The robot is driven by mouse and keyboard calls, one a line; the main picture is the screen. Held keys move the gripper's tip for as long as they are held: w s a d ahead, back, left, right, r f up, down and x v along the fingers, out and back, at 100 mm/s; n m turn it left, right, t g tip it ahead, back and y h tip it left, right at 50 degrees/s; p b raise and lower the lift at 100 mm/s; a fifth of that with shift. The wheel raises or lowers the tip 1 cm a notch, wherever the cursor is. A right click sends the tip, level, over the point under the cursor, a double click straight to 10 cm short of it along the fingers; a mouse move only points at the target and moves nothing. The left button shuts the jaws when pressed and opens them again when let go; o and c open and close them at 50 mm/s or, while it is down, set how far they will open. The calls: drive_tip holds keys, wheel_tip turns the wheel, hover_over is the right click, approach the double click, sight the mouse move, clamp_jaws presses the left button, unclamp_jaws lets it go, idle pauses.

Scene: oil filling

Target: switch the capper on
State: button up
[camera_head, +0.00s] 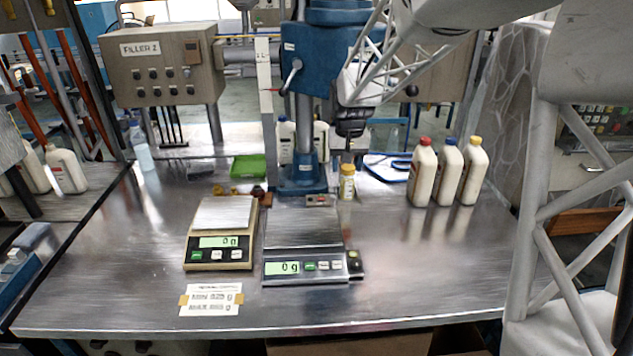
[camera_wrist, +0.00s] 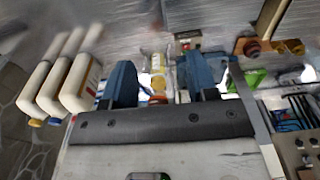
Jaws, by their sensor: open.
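The capper (camera_head: 303,175) is the blue press-like machine on a column at the back middle of the bench. A small switch box with coloured buttons (camera_head: 321,201) sits at the front of its base; it also shows small near the top of the wrist view (camera_wrist: 188,38). Whether the capper is on cannot be seen. My gripper (camera_wrist: 158,66) is open, its two blue fingers apart with nothing gripped. It hangs above the bench, in front of the capper. A small yellow-capped bottle (camera_head: 347,183) stands right of the capper base and shows beyond the gap between the fingers.
Three white bottles (camera_head: 447,175) with red, blue and yellow caps stand to the right. Two scales (camera_head: 220,254) (camera_head: 305,271) sit at front middle. A wooden cap rack (camera_wrist: 245,47) and green tray (camera_head: 249,167) lie left of the capper. The bench's front right is clear.

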drive_tip(key=w+a+f, duration=0.3)
drive_tip(key=w+f, duration=0.5)
drive_tip(key=w, duration=0.3)
approach(321, 199)
drive_tip(key=shift+w+d+g, duration=0.1)
drive_tip(key=shift+w+g, duration=0.15)
drive_tip(key=shift+g, duration=0.15)
drive_tip(key=shift+w+f, duration=0.1)
drive_tip(key=shift+f, duration=0.05)
drive_tip(key=shift+f, duration=3.9)
